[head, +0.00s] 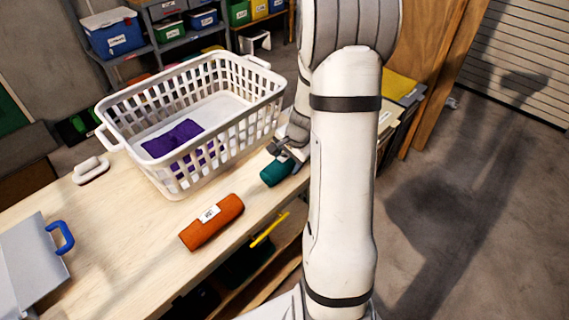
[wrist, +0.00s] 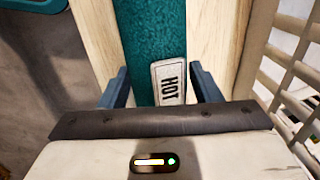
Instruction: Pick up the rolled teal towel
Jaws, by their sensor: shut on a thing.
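The rolled teal towel (head: 277,172) is at the right part of the wooden bench, just right of the white basket. In the wrist view the teal towel (wrist: 153,35) runs between my two fingers, with a pale label reading "HOT" beside the right finger. My gripper (wrist: 160,82) is shut on it; it also shows in the head view (head: 288,153), partly hidden by my arm. I cannot tell whether the towel touches the bench or is slightly above it.
A white laundry basket (head: 190,180) with a purple cloth (head: 173,138) inside stands close left of the towel. An orange rolled towel (head: 211,222) lies near the front edge. A grey item with a blue handle (head: 62,238) is at left. The bench between them is bare.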

